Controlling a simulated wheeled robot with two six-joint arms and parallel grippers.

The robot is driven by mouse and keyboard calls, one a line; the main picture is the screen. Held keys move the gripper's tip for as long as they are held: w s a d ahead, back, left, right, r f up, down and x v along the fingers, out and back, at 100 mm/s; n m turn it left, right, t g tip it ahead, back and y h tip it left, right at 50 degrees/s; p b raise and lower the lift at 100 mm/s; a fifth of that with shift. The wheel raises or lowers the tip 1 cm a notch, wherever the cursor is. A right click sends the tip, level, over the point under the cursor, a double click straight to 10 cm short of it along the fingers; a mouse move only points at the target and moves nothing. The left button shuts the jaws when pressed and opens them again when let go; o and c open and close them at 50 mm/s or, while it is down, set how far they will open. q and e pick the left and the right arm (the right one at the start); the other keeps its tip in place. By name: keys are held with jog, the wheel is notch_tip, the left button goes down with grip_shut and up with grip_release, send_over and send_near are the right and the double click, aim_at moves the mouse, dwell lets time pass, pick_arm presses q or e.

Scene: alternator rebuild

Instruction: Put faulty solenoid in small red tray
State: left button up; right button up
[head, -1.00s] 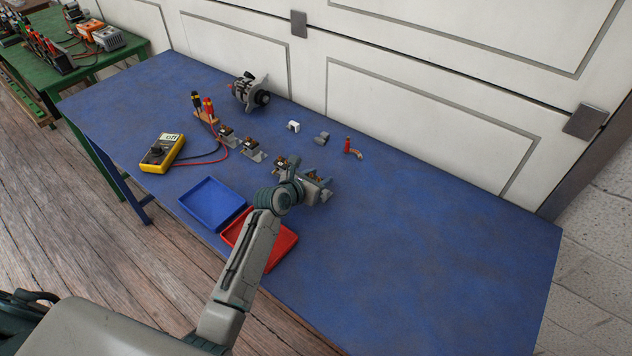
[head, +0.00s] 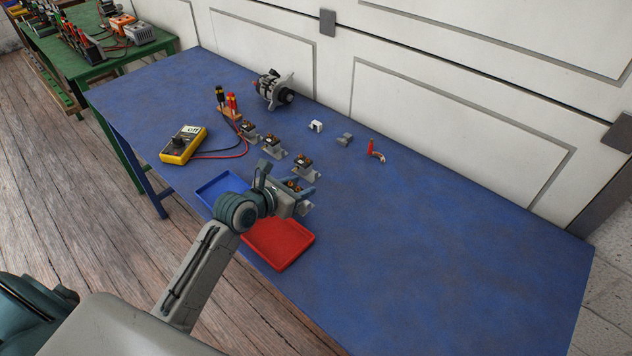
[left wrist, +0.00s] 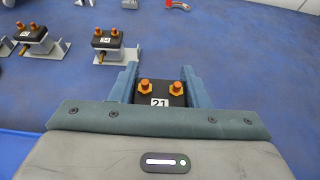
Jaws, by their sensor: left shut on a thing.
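My left gripper (head: 299,190) is shut on a solenoid (head: 293,185) with a black top and copper terminals. In the left wrist view this solenoid (left wrist: 161,94) sits between the two fingers and its label reads 21. The red tray (head: 278,246) lies near the table's front edge, just below the gripper in the head view. My left arm hides part of its left side. I cannot tell how high the solenoid is above the table. Several other solenoids (head: 303,163) stand on grey brackets in a row behind the gripper. My right gripper is not in view.
A blue tray (head: 222,184) lies beside the red one, partly behind my arm. A yellow multimeter (head: 183,145), an alternator (head: 272,90) and small parts (head: 344,139) are farther back. The right half of the blue table (head: 450,230) is clear.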

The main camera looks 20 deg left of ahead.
pick_arm(q)
jog(key=shift+s+a+r, duration=0.1)
jog(key=shift+s+a, duration=0.3)
jog(key=shift+s, duration=0.3)
jog(key=shift+s+a+r, duration=0.1)
jog(key=shift+s+a, duration=0.3)
jog(key=shift+s, duration=0.25)
jog(key=d+r, duration=0.1)
jog(key=d+r+n+y, duration=0.1)
jog(key=d, duration=0.1)
jog(key=d+r+y, duration=0.1)
jog(key=d, duration=0.1)
jog(key=shift+w+d+r+n+t+b, duration=0.25)
jog(key=shift+w+r+n+t+b, duration=0.05)
jog(key=shift+r+n+t, duration=0.1)
jog(key=shift+s+d+r+n+y, duration=0.1)
jog(key=shift+d+r+n+y, duration=0.4)
jog(key=shift+r, duration=0.2)
jog(key=shift+s+d+r+n+y, duration=0.1)
jog(key=shift+d+r+n+y, duration=0.25)
jog(key=shift+r+y, duration=0.3)
jog(key=shift+r, duration=0.2)
